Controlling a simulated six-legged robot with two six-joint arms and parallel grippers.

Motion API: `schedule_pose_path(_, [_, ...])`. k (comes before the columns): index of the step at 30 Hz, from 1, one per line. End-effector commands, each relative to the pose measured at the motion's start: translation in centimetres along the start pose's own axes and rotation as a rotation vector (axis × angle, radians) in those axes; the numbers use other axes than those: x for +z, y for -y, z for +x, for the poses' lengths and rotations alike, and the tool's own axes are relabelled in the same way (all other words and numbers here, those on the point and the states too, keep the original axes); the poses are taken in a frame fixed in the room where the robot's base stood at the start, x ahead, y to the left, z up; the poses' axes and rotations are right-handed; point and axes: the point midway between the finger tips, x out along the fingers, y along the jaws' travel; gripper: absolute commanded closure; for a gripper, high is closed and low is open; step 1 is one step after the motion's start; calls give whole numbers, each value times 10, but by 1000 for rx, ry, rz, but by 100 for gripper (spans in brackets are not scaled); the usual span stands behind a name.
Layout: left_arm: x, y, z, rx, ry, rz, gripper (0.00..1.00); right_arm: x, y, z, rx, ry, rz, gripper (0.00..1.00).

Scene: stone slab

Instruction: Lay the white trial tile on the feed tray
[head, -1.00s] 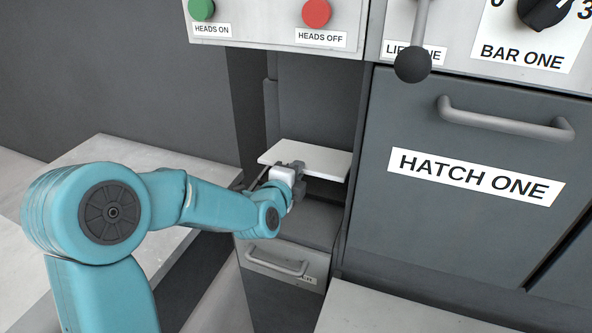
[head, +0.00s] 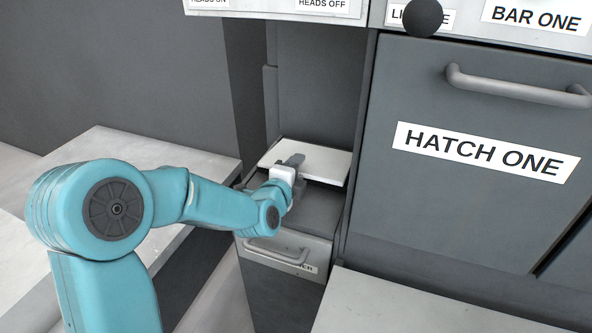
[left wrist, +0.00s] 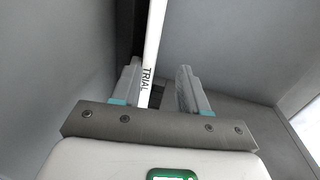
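The white trial tile (head: 325,163) lies roughly flat in the recess left of the hatch. In the left wrist view, its edge (left wrist: 152,45) is marked TRIAL and runs between my fingers. My left gripper (head: 293,162) is at the tile's front edge, one finger above it. In the left wrist view the left gripper (left wrist: 162,90) is open: the left finger is close to the tile, and a gap shows before the right finger. The feed tray seems to be the grey surface (head: 318,207) under the tile; their contact is hidden. My right gripper is out of view.
Recess walls stand close around the tile. A drawer with a handle (head: 278,254) is below. The HATCH ONE panel (head: 470,190) is at right, with a lever knob (head: 423,17) above. Pale slabs lie at left (head: 110,150) and lower right (head: 400,308).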

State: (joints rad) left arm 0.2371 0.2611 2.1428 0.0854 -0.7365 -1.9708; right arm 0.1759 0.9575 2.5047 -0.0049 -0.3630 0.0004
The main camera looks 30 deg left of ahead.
Motion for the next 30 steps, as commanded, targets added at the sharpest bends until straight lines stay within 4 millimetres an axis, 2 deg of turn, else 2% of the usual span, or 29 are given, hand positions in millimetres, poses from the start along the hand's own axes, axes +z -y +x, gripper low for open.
schedule_pose_path(5, [0, -1, -2, 4, -1, 0, 58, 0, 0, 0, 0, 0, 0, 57])
schedule_pose_path(8, [0, 0, -11, 2, -1, 0, 58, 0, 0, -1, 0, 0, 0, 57])
schedule_pose_path(11, [0, 1, -30, 1, 0, 0, 58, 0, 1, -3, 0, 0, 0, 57])
schedule_pose_path(20, [0, 2, -113, -1, 0, 0, 58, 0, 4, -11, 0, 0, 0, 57])
schedule_pose_path(22, [0, -6, -119, -8, 2, 1, 58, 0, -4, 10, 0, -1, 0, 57])
schedule_pose_path(30, [1, -4, -151, -5, 6, 2, 58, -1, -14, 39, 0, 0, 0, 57])
